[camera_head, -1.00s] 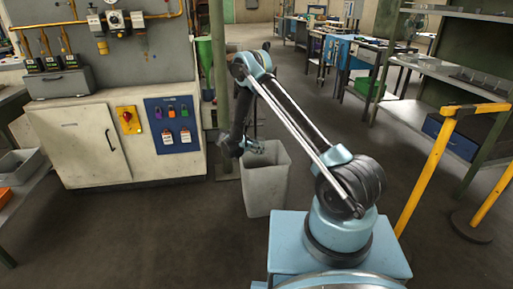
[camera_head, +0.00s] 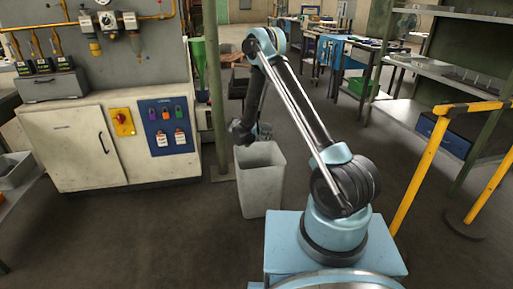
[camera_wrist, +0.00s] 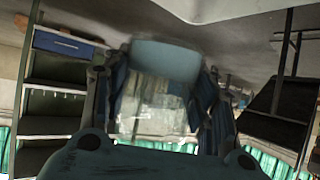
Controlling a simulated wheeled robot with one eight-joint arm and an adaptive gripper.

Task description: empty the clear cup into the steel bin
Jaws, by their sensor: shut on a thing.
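The steel bin (camera_head: 262,190) is a tall, pale grey, open-topped container on the floor left of my base. My gripper (camera_head: 264,131) is above the bin's far rim in the head view. In the wrist view its dark fingers (camera_wrist: 160,100) are shut on the clear cup (camera_wrist: 150,108), a see-through shape between them. The wrist picture is upside down, with floor at the top, so the wrist is rolled over. A pale edge, probably the bin, shows at the top (camera_wrist: 225,8). The cup's contents cannot be made out, and the cup is not distinct in the head view.
A control cabinet (camera_head: 75,150) stands left of the bin, with a green post (camera_head: 216,95) behind. A yellow rail (camera_head: 422,175) and metal shelves (camera_head: 440,75) are on the right. Workbenches stand at the back. The floor in front of the bin is clear.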

